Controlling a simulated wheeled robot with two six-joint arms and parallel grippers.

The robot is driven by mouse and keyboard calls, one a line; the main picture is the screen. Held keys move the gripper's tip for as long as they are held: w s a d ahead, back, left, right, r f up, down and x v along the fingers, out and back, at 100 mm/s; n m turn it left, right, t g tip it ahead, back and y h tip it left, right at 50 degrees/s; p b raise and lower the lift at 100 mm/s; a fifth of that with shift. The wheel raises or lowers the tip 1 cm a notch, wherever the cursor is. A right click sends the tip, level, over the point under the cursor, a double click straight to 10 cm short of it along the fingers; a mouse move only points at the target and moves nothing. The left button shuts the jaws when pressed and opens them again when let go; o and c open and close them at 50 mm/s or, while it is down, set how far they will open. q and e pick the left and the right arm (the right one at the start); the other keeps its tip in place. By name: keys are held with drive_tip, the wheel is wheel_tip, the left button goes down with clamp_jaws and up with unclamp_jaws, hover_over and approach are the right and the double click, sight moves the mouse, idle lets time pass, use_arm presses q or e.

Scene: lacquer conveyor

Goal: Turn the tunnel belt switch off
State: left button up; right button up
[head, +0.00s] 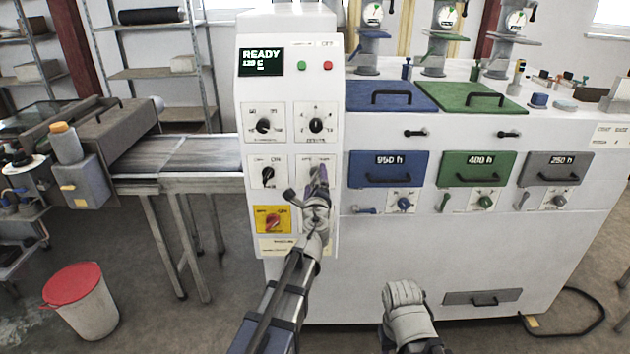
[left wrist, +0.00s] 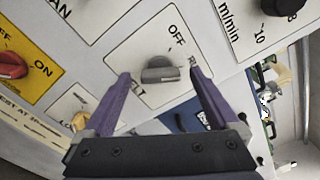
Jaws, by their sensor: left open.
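The grey knob (left wrist: 160,72) on a white plate marked OFF shows in the left wrist view; its other lettering is partly hidden, so I cannot read which setting it points to. My left gripper (left wrist: 160,82) is open, with its purple fingers on either side of the knob; I cannot tell whether they touch it. In the head view my left gripper (head: 319,180) is in front of the lower right plate of the control panel (head: 285,140) and hides most of that knob. My right gripper (head: 404,296) is low in front of the machine, its fingers not clear.
A black dial (head: 316,125) is above, a black switch (head: 268,174) to the left, and a red switch (head: 272,221) on yellow is lower left. A small lever knob (left wrist: 80,120) is close to the left finger. Blue, green and grey drawers are to the right.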

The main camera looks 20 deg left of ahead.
use_arm(q)
drive_tip(key=shift+w+a, duration=0.15)
drive_tip(key=shift+w, duration=0.3)
drive_tip(key=shift+s, duration=0.1)
drive_tip(key=c, duration=1.4)
